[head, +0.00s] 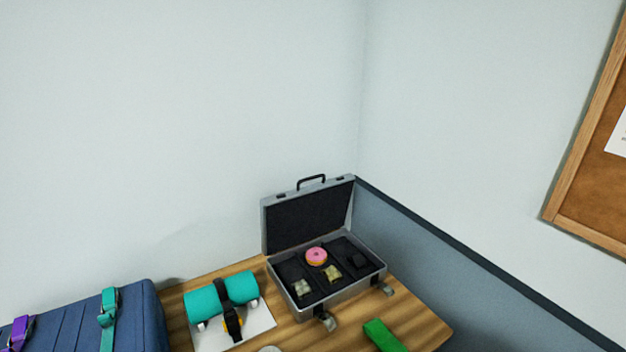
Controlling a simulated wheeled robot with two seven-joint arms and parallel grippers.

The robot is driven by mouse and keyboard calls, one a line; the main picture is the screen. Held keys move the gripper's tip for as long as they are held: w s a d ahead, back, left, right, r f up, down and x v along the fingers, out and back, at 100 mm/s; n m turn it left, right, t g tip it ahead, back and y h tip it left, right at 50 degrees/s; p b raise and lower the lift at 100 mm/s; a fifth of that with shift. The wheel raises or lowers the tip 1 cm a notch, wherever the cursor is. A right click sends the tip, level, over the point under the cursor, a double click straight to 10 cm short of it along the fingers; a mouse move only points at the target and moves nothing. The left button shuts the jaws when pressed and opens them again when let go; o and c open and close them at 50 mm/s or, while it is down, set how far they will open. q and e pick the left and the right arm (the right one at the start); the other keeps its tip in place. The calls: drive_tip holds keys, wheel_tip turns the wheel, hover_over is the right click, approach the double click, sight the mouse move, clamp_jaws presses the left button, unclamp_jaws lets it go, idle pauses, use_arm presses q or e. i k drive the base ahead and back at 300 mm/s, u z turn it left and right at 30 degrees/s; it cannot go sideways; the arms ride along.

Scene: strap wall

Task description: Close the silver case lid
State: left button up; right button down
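The silver case (345,294) stands open on the wooden table in the corner, near the walls. Its lid (308,216) is raised upright at the back, with a dark lining and a black handle on top. Inside the dark base lie a pink donut (316,256), two small pale yellowish items (332,273) and a black item (357,260). Two latches show along the front edge. Neither of my grippers is in view.
A teal roll (205,302) with a black strap lies on a white sheet left of the case. A green object (384,336) lies on the table (425,326) in front. A blue bag (140,310) with straps is at the far left. A corkboard (590,190) hangs right.

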sight(292, 217)
drive_tip(key=k, duration=0.7)
drive_tip(key=z, duration=1.35)
drive_tip(key=i, duration=1.1)
drive_tip(key=u, duration=3)
drive_tip(key=i, duration=0.5)
drive_tip(key=z, duration=0.15)
